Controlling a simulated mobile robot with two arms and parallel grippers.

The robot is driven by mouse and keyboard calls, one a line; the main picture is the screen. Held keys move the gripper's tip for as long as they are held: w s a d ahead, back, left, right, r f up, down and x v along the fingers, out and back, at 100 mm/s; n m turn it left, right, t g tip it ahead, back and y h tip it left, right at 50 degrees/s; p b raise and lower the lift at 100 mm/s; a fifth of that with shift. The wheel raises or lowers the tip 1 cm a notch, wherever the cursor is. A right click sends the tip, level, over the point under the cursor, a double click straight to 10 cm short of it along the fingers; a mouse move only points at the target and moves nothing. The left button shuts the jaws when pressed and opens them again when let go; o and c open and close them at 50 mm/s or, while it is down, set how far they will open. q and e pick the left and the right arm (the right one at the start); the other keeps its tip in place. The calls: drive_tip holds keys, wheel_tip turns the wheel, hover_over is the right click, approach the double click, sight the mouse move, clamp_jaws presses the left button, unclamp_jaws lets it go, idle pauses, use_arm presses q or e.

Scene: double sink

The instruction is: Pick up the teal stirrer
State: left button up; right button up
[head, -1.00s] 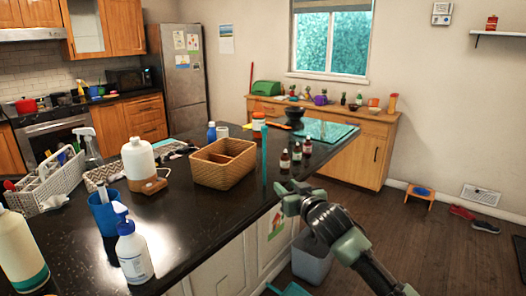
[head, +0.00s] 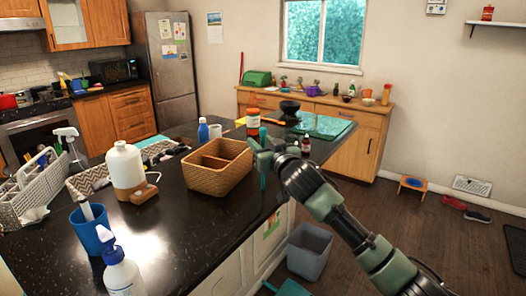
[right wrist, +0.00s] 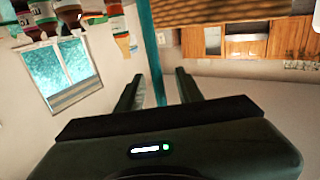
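The teal stirrer is a thin upright stick near the counter's right edge, beside the wicker basket; its lower part shows below my right gripper in the head view (head: 263,181). My right gripper (head: 262,146) is at the stirrer and hides its middle. In the right wrist view the stirrer (right wrist: 151,45) runs down between the two spread fingers (right wrist: 157,80), with gaps on both sides. The gripper is open around it, not closed on it. My left gripper is not in view.
The wicker basket (head: 218,178) stands just left of my right gripper. A grey bin (head: 309,252) is on the floor.

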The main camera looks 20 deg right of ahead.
drive_tip(key=shift+w+a, duration=0.1)
drive_tip(key=shift+w, duration=0.9)
drive_tip(key=shift+s, duration=0.1)
clamp_jaws()
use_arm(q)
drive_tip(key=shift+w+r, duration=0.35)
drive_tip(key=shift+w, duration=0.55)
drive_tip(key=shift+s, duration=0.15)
